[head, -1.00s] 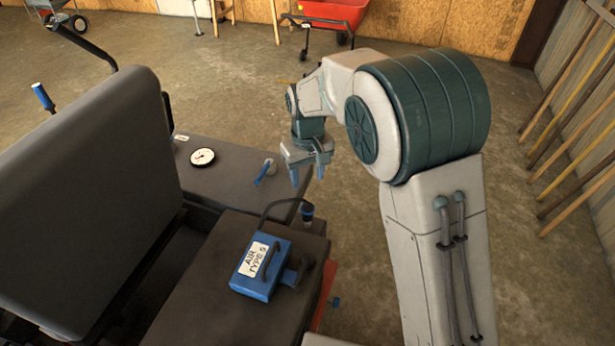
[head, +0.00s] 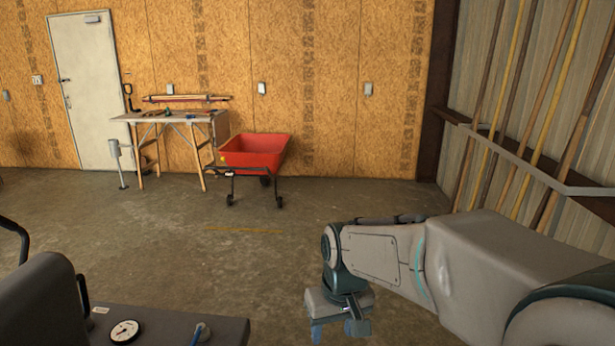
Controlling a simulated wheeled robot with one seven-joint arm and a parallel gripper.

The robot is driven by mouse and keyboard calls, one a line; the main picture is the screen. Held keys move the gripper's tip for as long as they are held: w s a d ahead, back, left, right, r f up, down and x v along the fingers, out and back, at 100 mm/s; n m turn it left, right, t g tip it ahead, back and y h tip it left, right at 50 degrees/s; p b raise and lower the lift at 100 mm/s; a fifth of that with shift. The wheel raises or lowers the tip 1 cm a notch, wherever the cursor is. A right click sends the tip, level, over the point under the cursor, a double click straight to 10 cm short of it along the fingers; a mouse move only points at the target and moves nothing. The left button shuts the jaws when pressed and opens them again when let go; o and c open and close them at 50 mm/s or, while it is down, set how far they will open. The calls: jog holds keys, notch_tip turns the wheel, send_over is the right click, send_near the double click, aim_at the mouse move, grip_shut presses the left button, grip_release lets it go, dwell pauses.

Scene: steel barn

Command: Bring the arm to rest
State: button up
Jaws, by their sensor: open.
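My gripper (head: 338,328) hangs at the end of my arm in the lower right of the head view. Its blue fingers point down and are apart, with nothing seen between them. The fingertips are close to the bottom edge of the picture. The gripper is over the concrete floor, to the right of a dark machine deck (head: 160,328). My arm reaches in from the right edge, with its forearm about level.
The deck carries a white gauge (head: 124,331) and a blue-handled lever (head: 198,334). A dark seat (head: 45,305) is at lower left. A red cart (head: 254,152) and a workbench (head: 175,118) stand far back. Long poles (head: 520,120) lean on the right wall. The middle floor is clear.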

jog(key=s+d+r+m+t+p, duration=0.1)
jog(key=s+d+r+m, duration=0.1)
jog(key=s+d, duration=0.8)
jog(key=shift+s+r+m+h+p, duration=0.3)
jog(key=shift+s+m+h+p, duration=0.1)
jog(key=shift+s+m, duration=0.55)
jog(key=shift+s, duration=0.1)
